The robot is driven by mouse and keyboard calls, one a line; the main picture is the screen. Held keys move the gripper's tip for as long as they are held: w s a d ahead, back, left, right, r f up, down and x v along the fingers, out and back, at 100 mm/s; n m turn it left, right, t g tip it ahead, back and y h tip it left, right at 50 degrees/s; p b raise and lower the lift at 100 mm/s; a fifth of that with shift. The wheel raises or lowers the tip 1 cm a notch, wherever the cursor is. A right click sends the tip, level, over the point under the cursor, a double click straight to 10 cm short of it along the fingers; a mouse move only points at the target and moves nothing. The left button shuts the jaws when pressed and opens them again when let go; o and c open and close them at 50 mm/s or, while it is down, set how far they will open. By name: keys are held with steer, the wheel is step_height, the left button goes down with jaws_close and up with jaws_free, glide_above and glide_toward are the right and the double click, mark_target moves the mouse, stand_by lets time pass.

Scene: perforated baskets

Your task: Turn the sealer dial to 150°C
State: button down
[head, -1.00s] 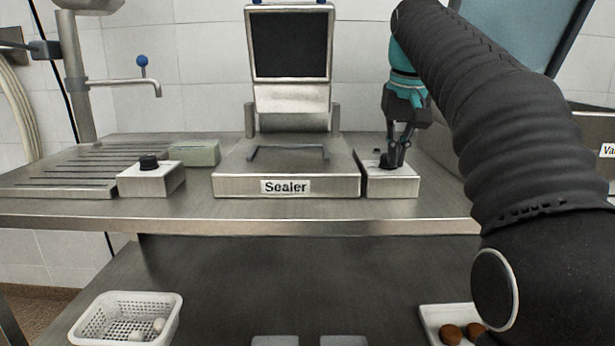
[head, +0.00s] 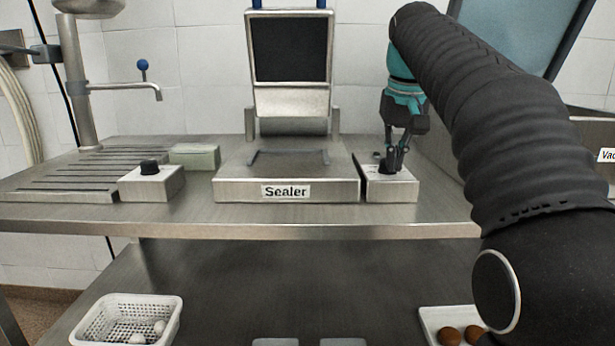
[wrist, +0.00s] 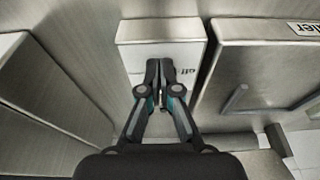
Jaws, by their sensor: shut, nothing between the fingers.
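The sealer (head: 287,190) stands on the steel table with its lid raised and a label on its front. A small metal control box (head: 392,189) sits just right of it. The wrist view shows the box's white top (wrist: 187,52) with an "off" mark. My gripper (head: 390,168) points down onto that top, fingers shut. In the wrist view my gripper (wrist: 160,68) has its two fingertips together over the top. The dial is mostly hidden by the fingers, so its setting and any contact cannot be told.
A second box with a black knob (head: 149,167) stands left of the sealer, near a grooved drainboard (head: 70,177) and a pale green block (head: 194,157). A white basket (head: 88,318) and a tray with brown items (head: 428,318) sit on the lower shelf.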

steer(key=shift+s, duration=0.1)
steer(key=shift+s, duration=0.25)
steer(key=shift+w+p+v, duration=0.15)
steer(key=shift+p+v, duration=0.2)
steer(key=shift+v, duration=0.25)
steer(key=shift+w+p+v, duration=0.15)
steer(key=shift+p+v, duration=0.2)
steer(key=shift+v, duration=0.2)
steer(key=shift+w+v, duration=0.2)
steer(key=shift+v, duration=0.7)
steer(key=shift+w+v, duration=0.25)
steer(key=shift+v, duration=0.7)
steer(key=shift+s, duration=0.1)
steer(key=s+f+t, duration=0.2)
steer(key=s+f, duration=2.4)
steer(key=f, duration=0.4)
steer(key=shift+a+f+t, duration=0.2)
steer(key=shift+t, duration=0.2)
